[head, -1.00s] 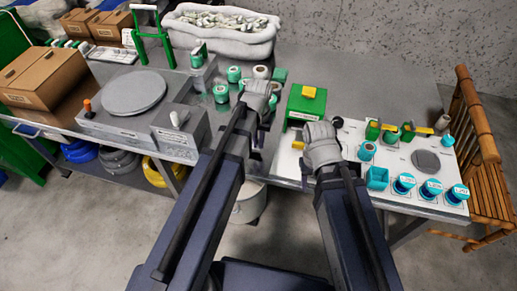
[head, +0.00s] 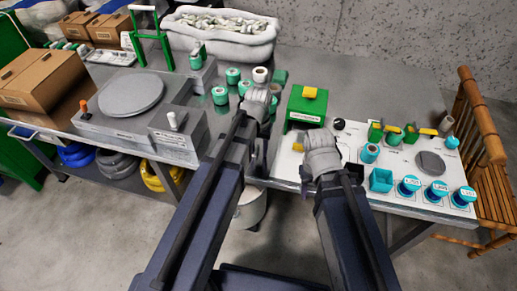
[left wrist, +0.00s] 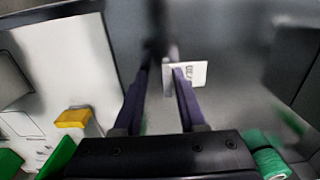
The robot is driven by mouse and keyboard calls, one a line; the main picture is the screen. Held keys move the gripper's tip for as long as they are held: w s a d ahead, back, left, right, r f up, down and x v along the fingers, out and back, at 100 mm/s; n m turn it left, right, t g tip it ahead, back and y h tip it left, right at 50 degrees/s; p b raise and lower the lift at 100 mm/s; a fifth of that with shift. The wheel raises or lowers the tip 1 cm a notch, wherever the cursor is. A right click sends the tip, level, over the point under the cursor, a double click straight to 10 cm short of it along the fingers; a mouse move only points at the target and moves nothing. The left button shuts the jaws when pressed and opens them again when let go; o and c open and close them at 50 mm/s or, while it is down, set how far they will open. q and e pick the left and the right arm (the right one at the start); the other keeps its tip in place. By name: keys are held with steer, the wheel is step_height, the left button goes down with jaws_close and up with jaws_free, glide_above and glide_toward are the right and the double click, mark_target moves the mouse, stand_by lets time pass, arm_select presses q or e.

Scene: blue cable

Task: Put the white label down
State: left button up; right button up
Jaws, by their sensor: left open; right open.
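The white label (left wrist: 196,74) with dark print shows in the left wrist view, at the tip of the right-hand finger of my left gripper (left wrist: 161,72). The finger partly covers it. The fingers are apart, and I cannot tell whether the label touches the finger or lies on the grey surface. In the head view my left gripper (head: 262,125) is over the grey table, left of the green box, and I cannot make out the label there. My right gripper (head: 312,180) is open over the front left of the white panel; what lies under it is hidden.
The green box (head: 306,107) with a yellow top stands between and behind my grippers. The white panel (head: 350,140) holds blue spools (head: 437,192) and a blue open box (head: 381,180). A grey machine (head: 150,115) stands left.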

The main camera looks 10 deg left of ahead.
arm_select(q)
step_height(320, 180, up, 12)
steer(key=p, duration=1.2)
steer(key=s+d+m, duration=0.1)
steer(key=s+d, duration=0.2)
steer(key=s, duration=0.3)
steer(key=s+d+m+y, duration=0.1)
steer(key=s+d+m, duration=0.1)
steer(key=s+d, duration=0.2)
steer(key=shift+s+d+r, duration=0.15)
steer(key=shift+s+r, duration=0.05)
steer(key=shift+s, duration=0.95)
